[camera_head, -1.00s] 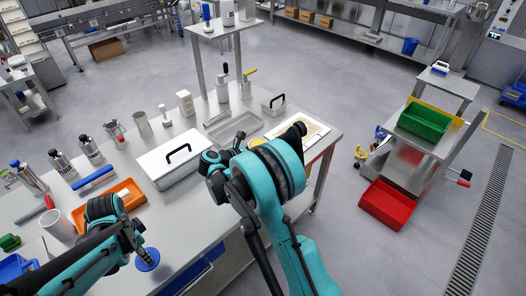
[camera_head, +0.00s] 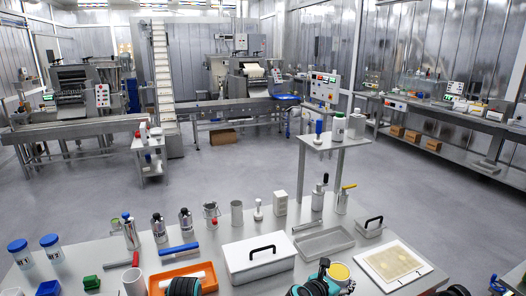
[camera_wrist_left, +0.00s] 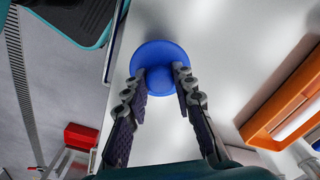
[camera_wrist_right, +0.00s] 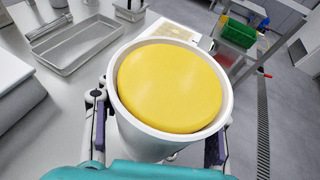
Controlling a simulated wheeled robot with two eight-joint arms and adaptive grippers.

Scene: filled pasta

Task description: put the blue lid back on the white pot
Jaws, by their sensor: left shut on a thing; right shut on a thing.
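The white pot (camera_wrist_right: 150,138) fills the middle of the right wrist view, upright, with a round yellow surface just inside its open rim. My right gripper (camera_wrist_right: 157,146) is shut around the pot's sides. The pot's yellow top (camera_head: 339,271) also shows at the bottom of the head view, next to my right gripper (camera_head: 322,280). The blue lid (camera_wrist_left: 160,52) is a round disc with a knob, in the left wrist view. My left gripper (camera_wrist_left: 160,80) is shut on it, over the pale table. The lid is apart from the pot and outside the head view.
A white box with a black handle (camera_head: 258,256), an orange tray (camera_head: 205,270), a grey metal tray (camera_head: 325,243) and a framed pale board (camera_head: 397,262) lie on the table. Two blue-lidded jars (camera_head: 52,249) stand at the left. Several steel containers line the back.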

